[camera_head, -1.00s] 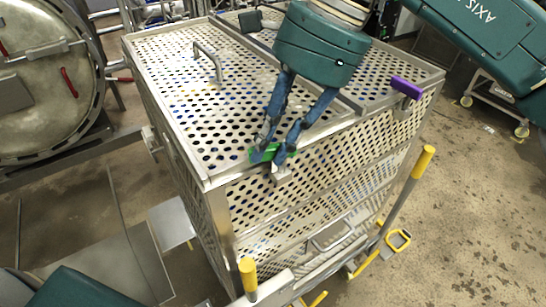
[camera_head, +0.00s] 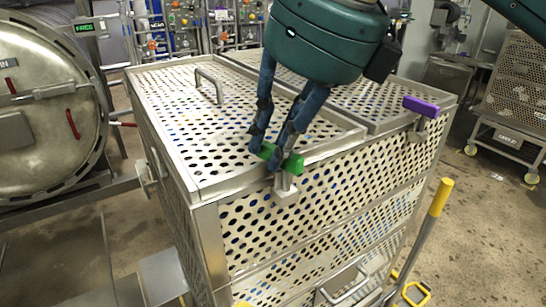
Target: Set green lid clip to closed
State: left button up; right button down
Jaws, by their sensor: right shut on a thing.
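The green lid clip (camera_head: 293,165) sits at the front edge of the perforated metal lid (camera_head: 180,88), on top of a short metal post and block (camera_head: 285,190) on the basket's front side. My right gripper (camera_head: 266,165) reaches down from above, its blue fingers shut on the green clip. One finger covers part of the clip, and its green end shows to the right of the fingers. The lid lies flat on the basket. My left gripper is out of view.
A purple clip (camera_head: 421,107) stands at the right end of the same edge. A lid handle (camera_head: 210,84) rises at the left. A yellow-gripped bar (camera_head: 441,197) stands at the front right. The round autoclave door (camera_head: 40,120) is at the left.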

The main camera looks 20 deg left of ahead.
jog(key=shift+w+m+t+h+b, duration=0.15)
jog(key=shift+m+t+b, duration=0.25)
jog(key=shift+m, duration=0.4)
jog(key=shift+w+m+t+h+b, duration=0.1)
jog(key=shift+m+t+h+b, duration=0.1)
jog(key=shift+m+b, duration=0.45)
jog(key=shift+r+m, duration=0.1)
jog(key=shift+m, duration=0.25)
jog(key=c, duration=1.5)
grip_release()
jog(key=shift+d, duration=0.1)
jog(key=shift+c, duration=0.2)
jog(key=v, duration=1.2)
